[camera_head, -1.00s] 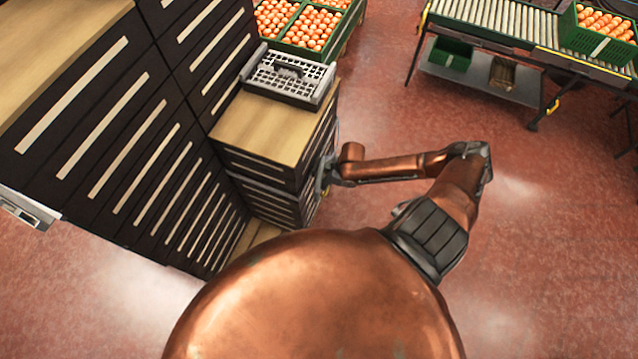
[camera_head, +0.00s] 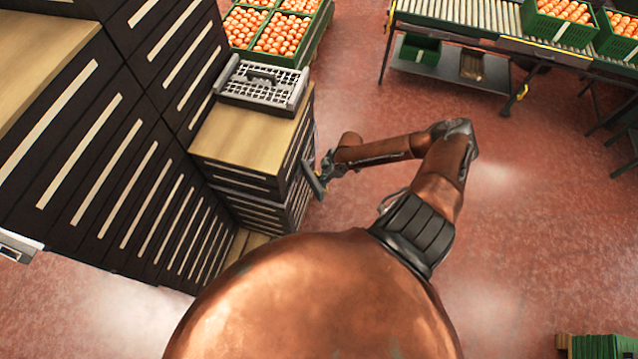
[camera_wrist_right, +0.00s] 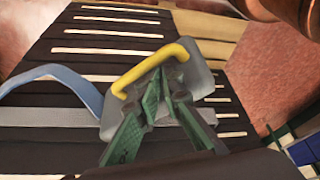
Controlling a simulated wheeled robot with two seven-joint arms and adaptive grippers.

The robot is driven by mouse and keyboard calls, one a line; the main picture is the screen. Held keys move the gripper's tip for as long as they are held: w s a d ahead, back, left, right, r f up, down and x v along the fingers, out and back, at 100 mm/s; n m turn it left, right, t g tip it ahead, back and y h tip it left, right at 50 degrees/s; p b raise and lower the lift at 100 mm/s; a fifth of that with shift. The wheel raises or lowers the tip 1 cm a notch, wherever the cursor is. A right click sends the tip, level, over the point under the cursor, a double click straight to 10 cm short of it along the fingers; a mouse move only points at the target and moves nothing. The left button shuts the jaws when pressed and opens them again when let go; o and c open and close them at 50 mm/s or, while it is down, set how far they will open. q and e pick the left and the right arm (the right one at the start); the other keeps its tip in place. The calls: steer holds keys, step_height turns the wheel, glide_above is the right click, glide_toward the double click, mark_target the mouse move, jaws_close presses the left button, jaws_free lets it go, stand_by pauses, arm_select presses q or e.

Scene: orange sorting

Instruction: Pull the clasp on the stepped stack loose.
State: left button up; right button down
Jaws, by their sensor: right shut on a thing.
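The stepped stack (camera_head: 150,170) of dark units with pale slots and wood-coloured tops stands at the left in the head view, and fills much of the right wrist view (camera_wrist_right: 75,115). My right gripper (camera_wrist_right: 166,92) is shut on the yellow handle of the clasp, whose grey plate (camera_wrist_right: 205,80) is tilted in front of the stack. A blue-grey strap (camera_wrist_right: 60,78) curves off to the left of the plate. In the head view my right gripper (camera_head: 326,172) and the grey plate (camera_head: 313,182) are just right of the lower step, seemingly a little apart from it. My left gripper is not in view.
A grey slotted crate (camera_head: 245,95) lies on the lower step. Green crates of oranges (camera_head: 301,52) stand behind it. A roller conveyor (camera_head: 460,15) with more crates is at the back right. The red floor (camera_head: 530,190) right of my arm is open.

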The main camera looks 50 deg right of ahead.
steer(key=d, duration=0.3)
steer(key=shift+s+h, duration=0.1)
steer(key=shift+h, duration=0.2)
steer(key=shift+s+a+f, duration=0.15)
steer(key=shift+a+f, duration=0.05)
steer(key=shift+a, duration=0.15)
steer(key=d+r+p, duration=0.4)
steer(key=r+p, duration=0.2)
steer(key=r, duration=0.4)
steer(key=shift+w+p, duration=0.2)
steer(key=shift+p, duration=0.2)
steer(key=shift+w+f, duration=0.1)
